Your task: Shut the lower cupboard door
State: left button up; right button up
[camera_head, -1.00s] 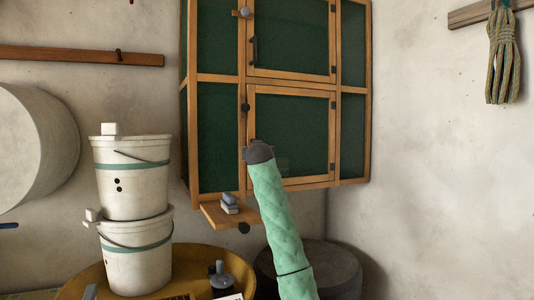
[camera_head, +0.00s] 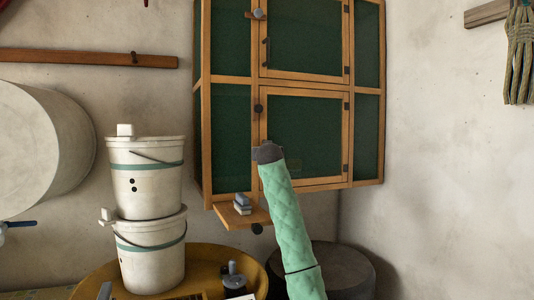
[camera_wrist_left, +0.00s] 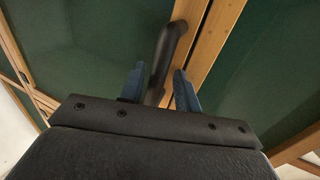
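The wooden cupboard (camera_head: 200,125) with green panels hangs on the back wall. Its lower door (camera_head: 305,92) sits in line with the frame or close to it; I cannot tell whether a small gap is left. My left gripper (camera_head: 256,152), on a green-sleeved arm, is at this door's left edge and hides its handle in the head view. In the left wrist view, the dark bar handle (camera_wrist_left: 173,45) runs between the two blue fingers of my left gripper (camera_wrist_left: 160,72), which stand apart. A gap shows beside the handle. My right gripper is not in view.
The upper door (camera_head: 305,76) looks shut. A small wooden shelf (camera_head: 225,213) with little blocks juts out below the cupboard. Two stacked white buckets (camera_head: 150,200) stand on a yellow round table (camera_head: 205,262) at left. A dark drum (camera_head: 345,270) stands below the cupboard.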

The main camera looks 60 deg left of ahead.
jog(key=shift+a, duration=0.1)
